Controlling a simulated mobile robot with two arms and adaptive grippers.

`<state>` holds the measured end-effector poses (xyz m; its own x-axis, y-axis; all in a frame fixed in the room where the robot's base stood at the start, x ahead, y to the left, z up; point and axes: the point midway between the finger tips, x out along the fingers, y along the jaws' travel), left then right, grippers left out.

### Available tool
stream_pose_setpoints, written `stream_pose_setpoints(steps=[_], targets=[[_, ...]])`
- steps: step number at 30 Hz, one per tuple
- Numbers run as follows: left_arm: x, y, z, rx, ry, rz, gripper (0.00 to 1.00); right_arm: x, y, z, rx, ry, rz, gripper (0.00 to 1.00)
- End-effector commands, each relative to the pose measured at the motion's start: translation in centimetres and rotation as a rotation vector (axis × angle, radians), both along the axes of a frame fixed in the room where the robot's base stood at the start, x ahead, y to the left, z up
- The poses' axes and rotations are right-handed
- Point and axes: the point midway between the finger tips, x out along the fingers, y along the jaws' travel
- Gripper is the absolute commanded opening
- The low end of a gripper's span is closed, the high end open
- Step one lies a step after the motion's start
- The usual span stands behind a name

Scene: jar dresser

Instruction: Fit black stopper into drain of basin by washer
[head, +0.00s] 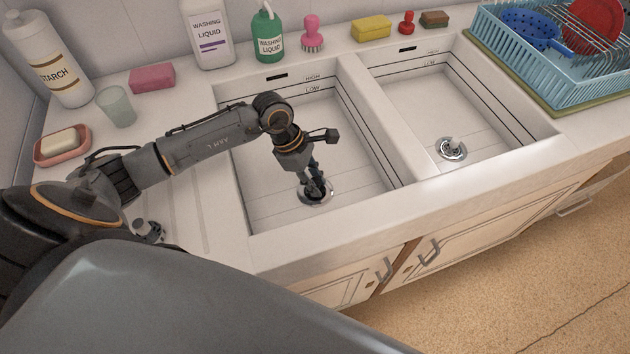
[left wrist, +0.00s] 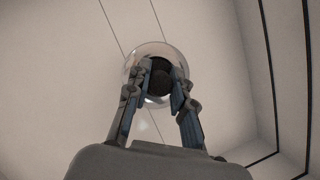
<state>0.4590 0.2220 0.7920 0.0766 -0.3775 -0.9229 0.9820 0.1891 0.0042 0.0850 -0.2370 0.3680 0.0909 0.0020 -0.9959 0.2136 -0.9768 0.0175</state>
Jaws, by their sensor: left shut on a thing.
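My left gripper (head: 316,190) reaches down into the left basin (head: 258,190), with its fingertips at the drain. In the left wrist view its two fingers (left wrist: 160,88) close on the black stopper (left wrist: 160,72) from both sides. The stopper is round and dark and lies inside the shiny metal drain ring (left wrist: 135,66). I cannot tell whether it is fully seated. In the head view the fingers mostly hide the stopper, and the ring (head: 328,196) shows around them. My right gripper is out of view. I cannot identify a washer.
A divider (head: 376,115) separates the right basin, whose drain (head: 453,149) holds a pale upright piece. Along the back stand a washing liquid bottle (head: 207,35), a green bottle (head: 268,35) and a yellow sponge (head: 371,27). A blue dish rack (head: 535,75) stands at right.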

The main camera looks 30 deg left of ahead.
Motion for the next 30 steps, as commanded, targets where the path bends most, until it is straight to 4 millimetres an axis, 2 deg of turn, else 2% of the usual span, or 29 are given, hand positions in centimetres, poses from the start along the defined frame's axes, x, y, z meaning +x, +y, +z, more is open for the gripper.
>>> stream_pose_setpoints(steps=[3, 12, 13, 16, 25, 30], targets=[[0.0, 0.0, -0.8, -0.001, -0.001, -0.001, 0.0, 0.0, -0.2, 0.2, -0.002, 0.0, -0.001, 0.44], [0.0, 0.0, -1.2, 0.0, -0.002, -0.001, 0.0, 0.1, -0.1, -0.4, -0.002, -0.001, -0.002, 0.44], [0.0, 0.0, -1.1, 0.0, -0.002, -0.001, 0.27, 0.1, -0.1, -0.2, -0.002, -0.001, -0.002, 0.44], [0.0, 0.0, -1.0, 0.0, -0.002, -0.001, 0.45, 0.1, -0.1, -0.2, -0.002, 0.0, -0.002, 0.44], [0.0, 0.0, -0.9, 0.0, 0.0, -0.001, 0.45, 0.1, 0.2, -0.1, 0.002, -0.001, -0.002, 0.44], [0.0, 0.6, 0.3, 0.002, -0.004, 0.0, 0.45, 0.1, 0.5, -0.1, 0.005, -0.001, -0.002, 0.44]])
